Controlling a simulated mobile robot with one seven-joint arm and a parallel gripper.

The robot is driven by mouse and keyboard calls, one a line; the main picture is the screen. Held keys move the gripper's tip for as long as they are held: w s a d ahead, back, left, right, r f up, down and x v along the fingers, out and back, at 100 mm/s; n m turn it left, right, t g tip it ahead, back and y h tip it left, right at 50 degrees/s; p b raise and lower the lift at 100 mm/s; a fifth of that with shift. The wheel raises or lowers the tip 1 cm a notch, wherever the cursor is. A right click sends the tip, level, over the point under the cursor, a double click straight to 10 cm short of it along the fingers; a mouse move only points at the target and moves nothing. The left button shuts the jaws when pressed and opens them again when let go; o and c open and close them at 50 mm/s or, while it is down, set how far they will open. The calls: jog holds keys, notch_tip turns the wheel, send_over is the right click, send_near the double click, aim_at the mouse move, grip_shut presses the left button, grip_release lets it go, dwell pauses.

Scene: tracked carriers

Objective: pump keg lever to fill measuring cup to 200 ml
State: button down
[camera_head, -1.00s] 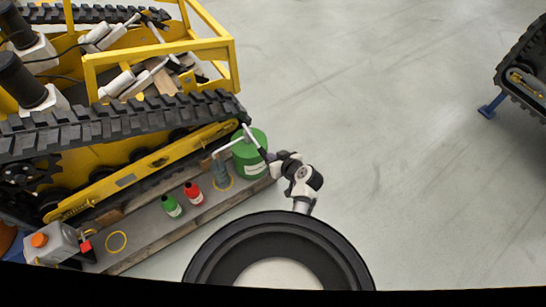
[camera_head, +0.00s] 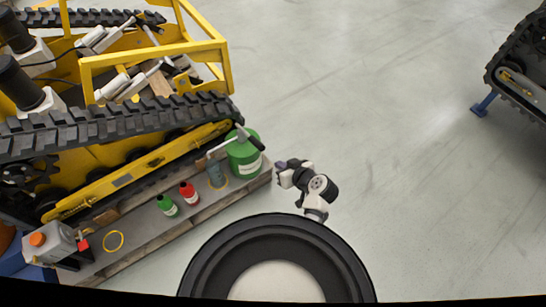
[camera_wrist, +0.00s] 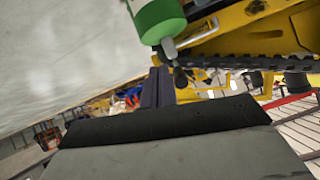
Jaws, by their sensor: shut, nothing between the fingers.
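The green keg (camera_head: 244,160) with a white label stands at the right end of the low plank platform. Its pump lever (camera_head: 246,135) slants down to the right to a black grip at its end. The measuring cup (camera_head: 216,174), a small grey-blue vessel, stands left of the keg under the spout, at a yellow ring. Its level cannot be read. My gripper (camera_head: 281,172) is right of the keg, apart from the lever, empty and shut. In the wrist view the fingers (camera_wrist: 157,87) are together, with the keg (camera_wrist: 160,20) beyond them.
A green bottle (camera_head: 167,205), a red bottle (camera_head: 188,192) and a grey canister (camera_head: 54,243) with an orange cap stand on the platform (camera_head: 143,240). The yellow tracked carrier (camera_head: 130,175) stands behind. Open floor lies to the right.

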jog(key=shift+s+d+r, duration=0.15)
jog(key=shift+s+d, duration=0.55)
jog(key=shift+s, duration=0.15)
dwell(0.9)
